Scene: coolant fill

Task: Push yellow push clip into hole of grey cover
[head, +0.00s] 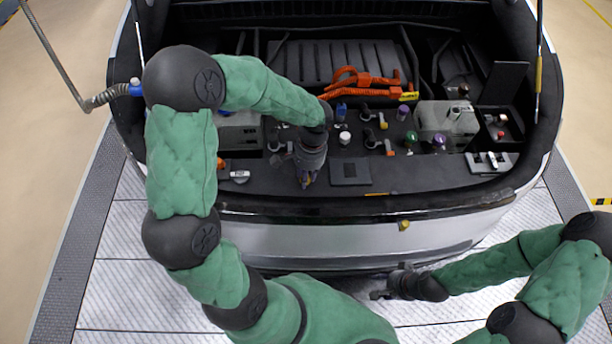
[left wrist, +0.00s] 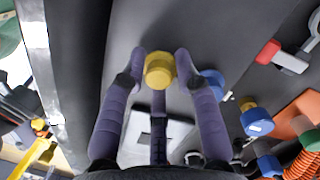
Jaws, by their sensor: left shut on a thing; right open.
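The yellow push clip (left wrist: 159,70) is between the fingertips of my left gripper (left wrist: 160,74) in the left wrist view, its round head facing the camera. In the head view my left gripper (head: 307,182) points down over the dark grey cover panel (head: 415,182) at the car's edge; the clip is barely visible there. The panel also fills the middle of the left wrist view (left wrist: 205,30). I cannot make out the clip's hole, or whether the clip touches the panel. My right gripper (head: 382,294) is open and empty, low in front of the bumper.
A square plate (head: 350,172) lies right of my left gripper. Coloured caps and orange hoses (head: 365,80) stand behind it. A blue part (left wrist: 212,82) is close to one finger in the left wrist view. A yellow piece (head: 404,224) is on the bumper. The floor in front is clear.

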